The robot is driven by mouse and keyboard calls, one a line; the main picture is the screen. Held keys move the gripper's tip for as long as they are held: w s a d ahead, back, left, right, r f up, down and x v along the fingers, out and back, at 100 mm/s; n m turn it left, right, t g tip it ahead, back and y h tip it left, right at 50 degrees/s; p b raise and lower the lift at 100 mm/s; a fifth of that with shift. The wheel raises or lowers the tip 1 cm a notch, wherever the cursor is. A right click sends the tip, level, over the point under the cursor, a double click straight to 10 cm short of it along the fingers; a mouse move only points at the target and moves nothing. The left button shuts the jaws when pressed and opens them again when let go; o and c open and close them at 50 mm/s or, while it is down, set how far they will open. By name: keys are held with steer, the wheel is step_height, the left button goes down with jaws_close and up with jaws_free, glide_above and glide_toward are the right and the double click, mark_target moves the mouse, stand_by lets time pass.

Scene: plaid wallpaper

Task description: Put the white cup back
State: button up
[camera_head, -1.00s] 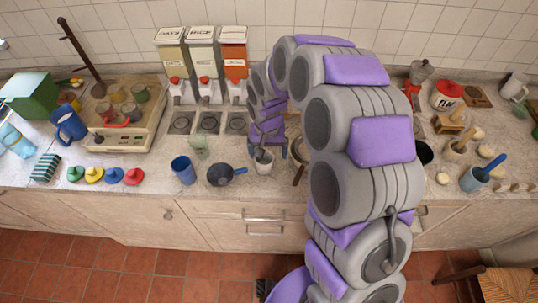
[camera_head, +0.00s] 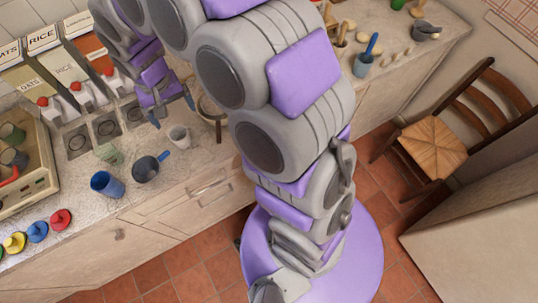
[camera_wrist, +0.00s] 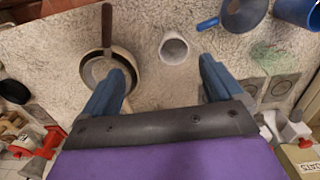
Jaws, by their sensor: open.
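The white cup (camera_head: 179,137) stands upright on the counter near its front edge, beside the dark blue-handled pot (camera_head: 146,168). In the wrist view the white cup (camera_wrist: 174,48) shows its open mouth, just beyond the fingertips and between their lines, with nothing seen gripping it. My gripper (camera_head: 172,112) is open and empty, just behind and above the cup in the head view. Its two blue fingers spread wide in the wrist view (camera_wrist: 163,62).
A brown-handled pan (camera_wrist: 107,30) lies close to one finger. A blue cup (camera_head: 107,184) and a pale green glass (camera_head: 109,153) stand near the pot. Food dispensers (camera_head: 69,72) line the wall. A chair (camera_head: 432,145) stands at the right.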

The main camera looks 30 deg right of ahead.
steer(key=s+d+r, duration=0.2)
steer(key=s+d, duration=0.2)
steer(key=s, duration=0.5)
steer(key=s+d+r+g, duration=0.1)
steer(key=s+d+r, duration=0.2)
steer(key=s, duration=0.7)
steer(key=s+d+r, duration=0.2)
steer(key=s+d, duration=0.4)
steer(key=s, duration=0.4)
steer(key=shift+r+g, duration=0.25)
steer(key=shift+g, duration=0.05)
steer(key=shift+s, duration=0.1)
steer(key=shift+a, duration=0.45)
steer(key=shift+d, duration=0.35)
